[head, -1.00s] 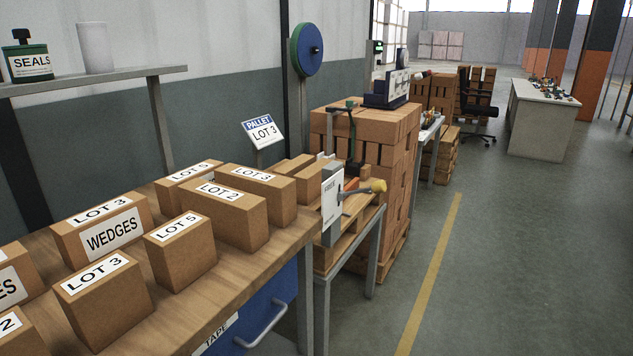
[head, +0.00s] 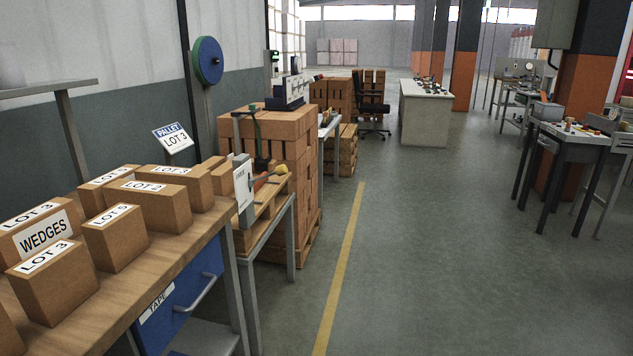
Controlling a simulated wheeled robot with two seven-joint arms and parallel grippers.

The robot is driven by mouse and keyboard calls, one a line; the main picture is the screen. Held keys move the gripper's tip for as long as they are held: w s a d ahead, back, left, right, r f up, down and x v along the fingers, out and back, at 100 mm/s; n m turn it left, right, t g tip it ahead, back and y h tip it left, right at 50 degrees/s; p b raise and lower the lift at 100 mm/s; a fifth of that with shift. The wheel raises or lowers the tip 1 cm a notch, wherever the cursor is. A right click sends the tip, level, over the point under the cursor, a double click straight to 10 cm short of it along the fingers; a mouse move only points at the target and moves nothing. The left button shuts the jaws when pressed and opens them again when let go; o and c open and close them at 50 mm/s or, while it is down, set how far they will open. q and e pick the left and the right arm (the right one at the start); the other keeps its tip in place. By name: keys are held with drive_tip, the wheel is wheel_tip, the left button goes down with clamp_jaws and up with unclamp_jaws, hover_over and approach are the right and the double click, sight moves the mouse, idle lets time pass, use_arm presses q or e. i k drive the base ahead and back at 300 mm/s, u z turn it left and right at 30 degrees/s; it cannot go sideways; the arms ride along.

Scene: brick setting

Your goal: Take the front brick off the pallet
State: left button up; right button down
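A wooden slatted pallet (head: 262,222) sits on a metal-legged stand just past the end of the wooden bench, left of centre. Plain brown bricks (head: 222,178) show at its far left, partly hidden by labelled boxes. I cannot tell which brick is the front one. A sign reading PALLET LOT 3 (head: 173,139) stands behind them. Neither of my grippers shows in the head view.
Several labelled boxes (head: 115,238) stand on the bench (head: 190,247). A tall brown stack (head: 300,150) rises behind. Open floor (head: 420,260) lies right of the yellow line (head: 340,270).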

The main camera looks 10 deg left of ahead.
sight(223, 178)
drive_tip(key=z, duration=0.25)
drive_tip(key=i, duration=3.9)
drive_tip(key=u, duration=1.95)
drive_tip(key=i, duration=1)
drive_tip(key=u, duration=0.85)
